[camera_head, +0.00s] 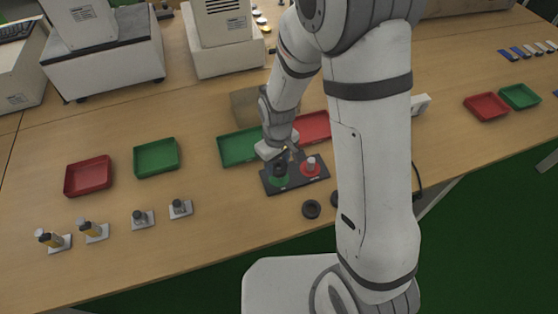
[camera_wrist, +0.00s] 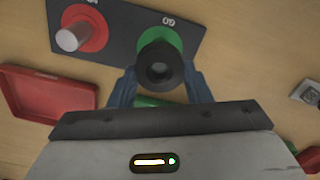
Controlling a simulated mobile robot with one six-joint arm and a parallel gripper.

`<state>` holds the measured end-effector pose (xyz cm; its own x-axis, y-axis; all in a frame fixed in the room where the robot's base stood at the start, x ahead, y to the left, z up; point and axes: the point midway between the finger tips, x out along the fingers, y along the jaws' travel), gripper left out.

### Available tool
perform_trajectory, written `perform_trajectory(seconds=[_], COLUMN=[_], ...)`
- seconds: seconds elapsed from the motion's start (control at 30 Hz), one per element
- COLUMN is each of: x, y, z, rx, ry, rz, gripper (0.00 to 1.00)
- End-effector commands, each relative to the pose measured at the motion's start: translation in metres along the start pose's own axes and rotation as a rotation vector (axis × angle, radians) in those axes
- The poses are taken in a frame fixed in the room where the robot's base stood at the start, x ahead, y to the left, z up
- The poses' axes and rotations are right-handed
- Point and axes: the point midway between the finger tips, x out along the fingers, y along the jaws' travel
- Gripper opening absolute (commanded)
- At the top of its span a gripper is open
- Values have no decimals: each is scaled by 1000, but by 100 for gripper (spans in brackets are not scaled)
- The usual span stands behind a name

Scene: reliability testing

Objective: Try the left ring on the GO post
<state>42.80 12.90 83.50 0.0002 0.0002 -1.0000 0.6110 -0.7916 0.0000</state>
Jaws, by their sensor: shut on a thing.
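My gripper (camera_wrist: 160,82) is shut on a black ring (camera_wrist: 160,64), with one blue finger on each side. The ring is over the green GO disc (camera_wrist: 176,36) of the dark board (camera_wrist: 117,42); its dark bore faces the wrist camera. I cannot tell whether the GO post is inside it. In the head view my gripper (camera_head: 283,155) is above the board (camera_head: 298,182), and the held ring (camera_head: 280,168) shows over the green disc. The red disc with its bare grey post (camera_head: 311,165) is to the right.
Another black ring (camera_head: 311,209) lies in front of the board; a dark round part (camera_head: 336,198) beside it is partly hidden by my arm. A green tray (camera_head: 236,148) and a red tray (camera_head: 314,127) stand behind the board. Small fixtures (camera_head: 143,218) stand at left.

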Motion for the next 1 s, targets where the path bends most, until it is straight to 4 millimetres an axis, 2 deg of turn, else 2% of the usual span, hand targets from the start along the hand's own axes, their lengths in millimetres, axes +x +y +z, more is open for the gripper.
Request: perform_trajectory(seconds=[1.0], x=[27], y=[1], z=[0], rx=[2], ry=[-1], rz=[0], gripper=[22])
